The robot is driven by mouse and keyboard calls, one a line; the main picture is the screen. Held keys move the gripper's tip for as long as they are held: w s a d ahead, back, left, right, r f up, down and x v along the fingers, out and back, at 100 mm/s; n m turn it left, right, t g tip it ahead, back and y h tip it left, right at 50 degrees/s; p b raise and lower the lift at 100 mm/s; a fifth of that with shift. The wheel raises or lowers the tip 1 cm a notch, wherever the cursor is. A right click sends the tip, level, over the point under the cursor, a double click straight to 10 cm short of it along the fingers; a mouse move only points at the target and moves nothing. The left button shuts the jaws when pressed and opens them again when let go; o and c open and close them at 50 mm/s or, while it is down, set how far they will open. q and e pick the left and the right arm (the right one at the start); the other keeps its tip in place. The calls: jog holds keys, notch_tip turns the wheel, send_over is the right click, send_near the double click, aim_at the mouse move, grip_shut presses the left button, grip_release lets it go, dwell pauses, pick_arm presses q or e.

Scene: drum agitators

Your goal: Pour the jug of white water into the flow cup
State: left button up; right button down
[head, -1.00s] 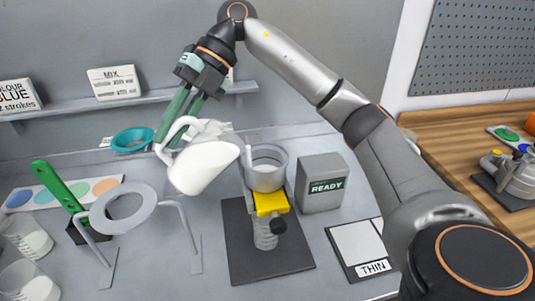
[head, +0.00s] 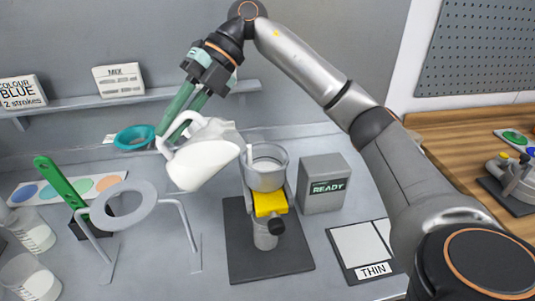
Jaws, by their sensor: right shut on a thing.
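The jug (head: 205,158) is a clear vessel with white water in it and a pale handle. It is tilted, with its mouth side toward the flow cup. My right gripper (head: 180,122) has its green fingers shut at the jug's handle and holds the jug above the bench. The flow cup (head: 265,178) is a grey round cup on a stand with a yellow block (head: 268,203) below it. A narrow white streak shows at the cup's left rim, close to the jug's lip. The cup's inside looks pale; its level is unclear. My left gripper is out of view.
A grey ring stand (head: 125,197) is left of the cup stand, beside a green upright tool (head: 62,183). Beakers (head: 35,232) holding white stand far left. A teal ring (head: 134,138) is behind. A READY box (head: 323,183) and a THIN panel (head: 358,245) are right.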

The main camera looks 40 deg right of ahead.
jog(key=shift+a+r, duration=0.15)
jog(key=shift+s+d+r+y, duration=0.1)
jog(key=shift+d+r+y, duration=0.2)
jog(key=shift+y, duration=0.1)
dwell(0.8)
